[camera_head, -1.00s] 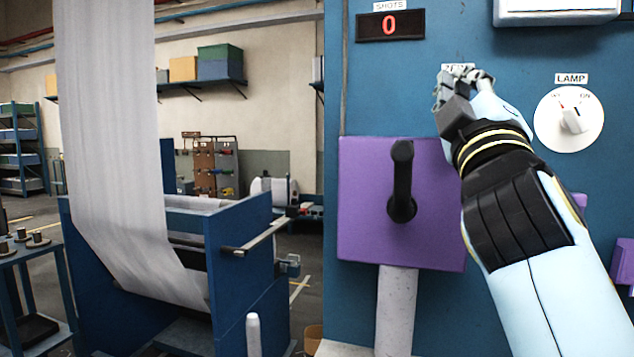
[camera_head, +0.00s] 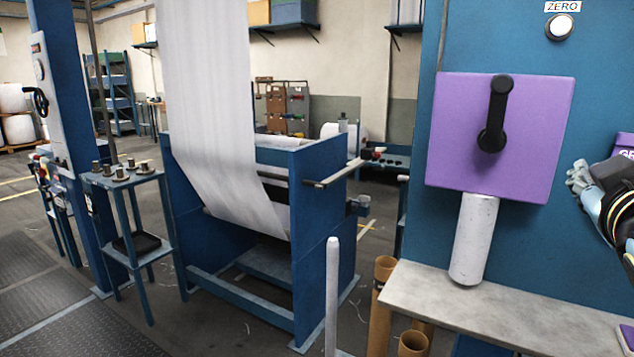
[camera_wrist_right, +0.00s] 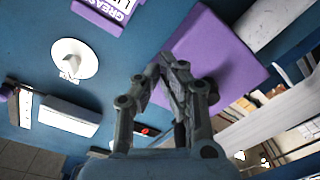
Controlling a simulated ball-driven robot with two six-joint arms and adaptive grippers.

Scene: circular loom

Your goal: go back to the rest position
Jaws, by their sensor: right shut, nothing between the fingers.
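My right gripper (camera_head: 580,178) is at the right edge of the head view, in front of the blue panel and to the right of the purple box, apart from both. In the right wrist view my right gripper (camera_wrist_right: 165,60) has its fingers together with nothing between them. The purple box (camera_head: 455,150) has a black crank handle (camera_head: 492,115) and sits above a pale cylinder (camera_head: 473,240). A white round button under the ZERO label (camera_head: 560,27) is at the top right, free of the gripper. My left gripper is not in view.
A grey ledge (camera_head: 480,310) juts out under the cylinder, with cardboard tubes (camera_head: 412,343) beside it. A blue frame (camera_head: 270,225) carries the white fabric (camera_head: 215,100). A small table (camera_head: 140,260) holds several spools. Dark mats cover the floor at left.

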